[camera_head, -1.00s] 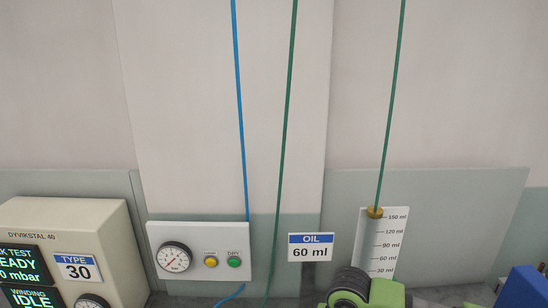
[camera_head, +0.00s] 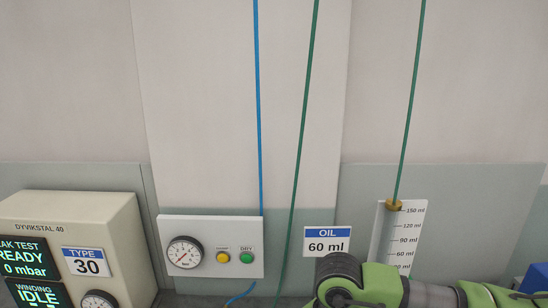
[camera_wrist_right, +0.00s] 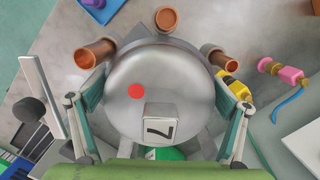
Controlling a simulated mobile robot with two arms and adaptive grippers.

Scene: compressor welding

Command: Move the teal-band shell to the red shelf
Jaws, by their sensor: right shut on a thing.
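My right gripper (camera_wrist_right: 158,105) is shut on a round silver metal shell (camera_wrist_right: 165,65) in the right wrist view, with one finger on each side. The shell has a red dot and a small white block marked 7 on its top. Teal strips show at both sides between fingers and shell; I cannot tell whether they are the shell's band or finger pads. Copper pipe stubs (camera_wrist_right: 97,54) show around its far side. The head view shows only part of my green right arm at the bottom right. My left gripper and the red shelf are not in view.
The head view shows a tester box (camera_head: 95,215) at left, a gauge panel (camera_head: 210,247), an oil sign (camera_head: 327,241) and a scale (camera_head: 402,235), with hoses hanging down. In the right wrist view, pink and yellow parts (camera_wrist_right: 290,75) lie right of the shell.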

